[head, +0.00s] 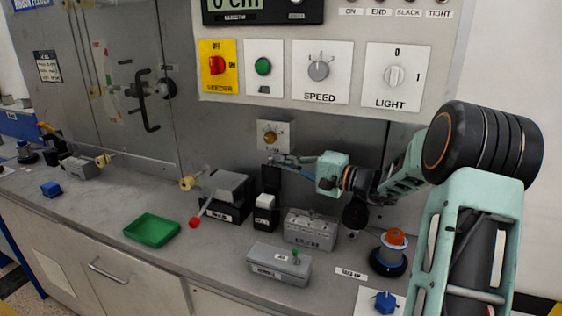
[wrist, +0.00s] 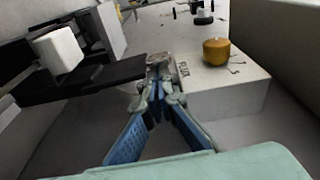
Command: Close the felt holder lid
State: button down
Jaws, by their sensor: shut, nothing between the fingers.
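In the wrist view the white pad (wrist: 58,50) is at the upper left, with the long black lid (wrist: 95,85) running towards the fingertips. My gripper (head: 273,161) is shut and empty, with its tips at the top of the lid. In the wrist view my gripper (wrist: 158,62) overlaps the lid's right end; whether they touch is unclear.
A box with a brass knob (head: 270,134) is on the wall just behind my gripper; the knob also shows in the wrist view (wrist: 216,51). Grey boxes (head: 310,229) (head: 279,264) stand in front and right. A green tray (head: 152,229) lies left, with bare bench around it.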

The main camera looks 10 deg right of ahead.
aim_at(275, 170)
jog(key=shift+s+a+f+n+b, duration=0.15)
jog(key=shift+s+n+b, duration=0.2)
jog(key=shift+b, duration=0.95)
jog(key=b, duration=0.1)
jog(key=n+b, duration=0.1)
jog(key=b, duration=0.1)
jog(key=shift+s+a+f, duration=0.15)
jog(key=shift+s+a, duration=0.05)
jog(key=shift+s, duration=0.1)
jog(key=s+a+b, duration=0.1)
jog(key=b, duration=0.2)
jog(key=s+n+b, duration=0.1)
jog(key=b, duration=0.2)
jog(key=shift+s+a+n, duration=0.2)
jog(key=shift+a+n, duration=0.05)
jog(key=shift+a, duration=0.1)
jog(key=shift+s+b, duration=0.1)
jog(key=shift+b, duration=0.2)
